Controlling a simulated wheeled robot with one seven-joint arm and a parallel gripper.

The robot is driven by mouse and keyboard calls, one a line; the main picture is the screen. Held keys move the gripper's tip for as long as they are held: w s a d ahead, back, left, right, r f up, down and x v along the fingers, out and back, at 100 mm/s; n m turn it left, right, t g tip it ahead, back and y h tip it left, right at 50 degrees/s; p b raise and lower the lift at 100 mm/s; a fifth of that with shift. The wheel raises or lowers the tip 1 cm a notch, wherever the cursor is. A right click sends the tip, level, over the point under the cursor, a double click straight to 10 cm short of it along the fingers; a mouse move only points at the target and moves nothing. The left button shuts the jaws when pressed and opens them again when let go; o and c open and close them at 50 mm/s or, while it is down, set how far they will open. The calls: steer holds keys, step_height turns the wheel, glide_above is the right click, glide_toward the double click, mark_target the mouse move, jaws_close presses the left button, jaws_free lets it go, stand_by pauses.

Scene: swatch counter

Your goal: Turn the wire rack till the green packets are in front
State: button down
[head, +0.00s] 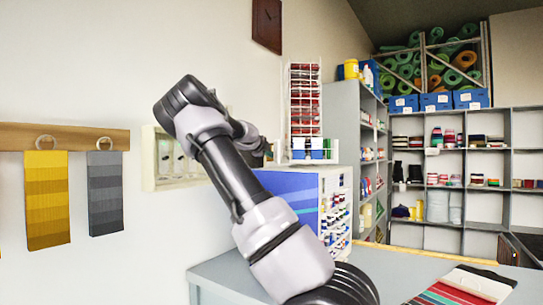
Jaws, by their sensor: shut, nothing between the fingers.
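The wire rack (304,113) is a tall white wire stand on top of a blue and white cabinet (299,186). Red packets (305,93) fill the tiers facing me, and blue packets (307,144) sit in the bottom tier. Slight green shows at the rack's lower sides, too small to tell whether it is packets. My gripper (265,152) is small and dark, partly hidden by my own arm, just left of the rack's lower part. It is shut and empty; I cannot tell whether it touches the rack.
The grey counter (225,277) is mostly clear at the front. Striped swatches (465,290) lie at its right. A wall box (168,165) is behind my arm; yellow (46,200) and grey (105,193) swatches hang left. Grey shelving (345,110) stands right of the rack.

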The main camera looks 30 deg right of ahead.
steer(key=shift+w+d, duration=0.75)
steer(key=shift+d, duration=0.3)
steer(key=shift+d, duration=0.1)
steer(key=shift+w+d+m+g+h, duration=0.4)
steer(key=shift+d+m+g+h, duration=0.05)
steer(key=shift+d+m+g, duration=0.2)
steer(key=shift+w+d+m+g+h, duration=0.35)
steer(key=shift+d+m+g+h, duration=0.1)
steer(key=shift+d+m+g, duration=0.2)
steer(key=shift+w+d+m+g+h, duration=0.25)
steer(key=shift+d+m+g, duration=0.35)
steer(key=shift+d+g, duration=0.2)
steer(key=shift+w+d+m+g+h, duration=0.15)
steer(key=shift+d+m+g+h, duration=0.1)
steer(key=shift+d+m+g, duration=1.45)
steer(key=shift+d+g, duration=0.4)
steer(key=shift+d, duration=0.1)
